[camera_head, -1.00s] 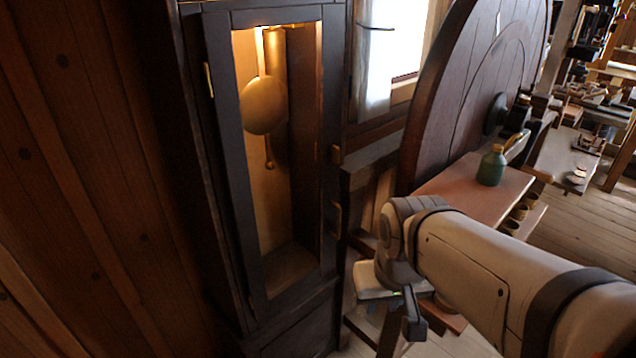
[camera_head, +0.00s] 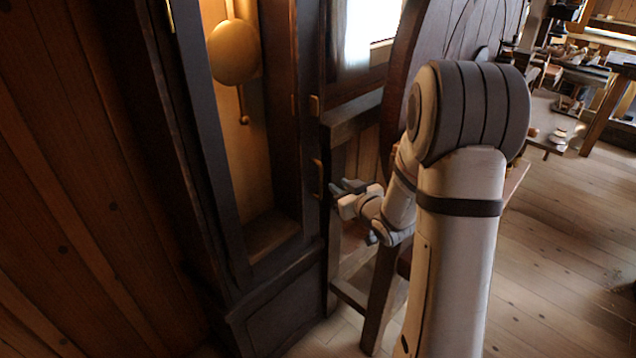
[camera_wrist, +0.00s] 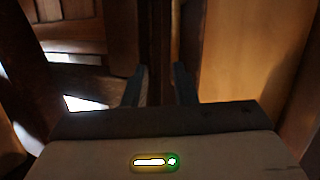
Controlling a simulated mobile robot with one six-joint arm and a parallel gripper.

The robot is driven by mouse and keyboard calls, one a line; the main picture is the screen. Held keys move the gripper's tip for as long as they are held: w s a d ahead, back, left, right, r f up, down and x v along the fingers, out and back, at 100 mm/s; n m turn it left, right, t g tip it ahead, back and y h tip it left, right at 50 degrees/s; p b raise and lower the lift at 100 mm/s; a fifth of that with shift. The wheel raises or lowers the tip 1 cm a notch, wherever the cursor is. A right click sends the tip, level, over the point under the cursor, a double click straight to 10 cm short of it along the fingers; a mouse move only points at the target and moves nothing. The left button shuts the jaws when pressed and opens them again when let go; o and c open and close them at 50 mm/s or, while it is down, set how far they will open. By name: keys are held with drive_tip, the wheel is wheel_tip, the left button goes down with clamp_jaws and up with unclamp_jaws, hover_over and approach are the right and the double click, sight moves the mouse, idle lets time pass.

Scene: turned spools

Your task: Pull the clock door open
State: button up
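The clock is a tall dark wooden case with a narrow door (camera_head: 200,120), which looks shut. A brass pendulum (camera_head: 234,52) hangs inside the lit case. A small brass handle (camera_head: 318,178) sits on the door's right side. My gripper (camera_head: 345,188) is just right of the handle, at about its height. In the wrist view my gripper (camera_wrist: 158,86) has its two fingers apart, with a dark vertical wooden edge beyond the gap. I cannot make out the handle in the wrist view, nor whether the fingers touch it.
A wooden stand (camera_head: 350,290) is below and right of my gripper, close to the clock. A large round wooden wheel (camera_head: 462,40) stands behind my arm. Plank floor (camera_head: 560,250) is open on the right.

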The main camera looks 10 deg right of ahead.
sight(321, 195)
drive_tip(key=w+a+y, duration=0.1)
drive_tip(key=w, duration=0.1)
drive_tip(key=w+a+f+t+y, duration=0.1)
drive_tip(key=w, duration=0.1)
drive_tip(key=w+a+f+y, duration=0.1)
drive_tip(key=w+a, duration=0.1)
drive_tip(key=w, duration=0.1)
drive_tip(key=shift+a+f+n+t, duration=0.1)
drive_tip(key=shift+f+n+t, duration=0.05)
drive_tip(key=shift+n+t, duration=0.15)
drive_tip(key=shift+c, duration=0.4)
clamp_jaws()
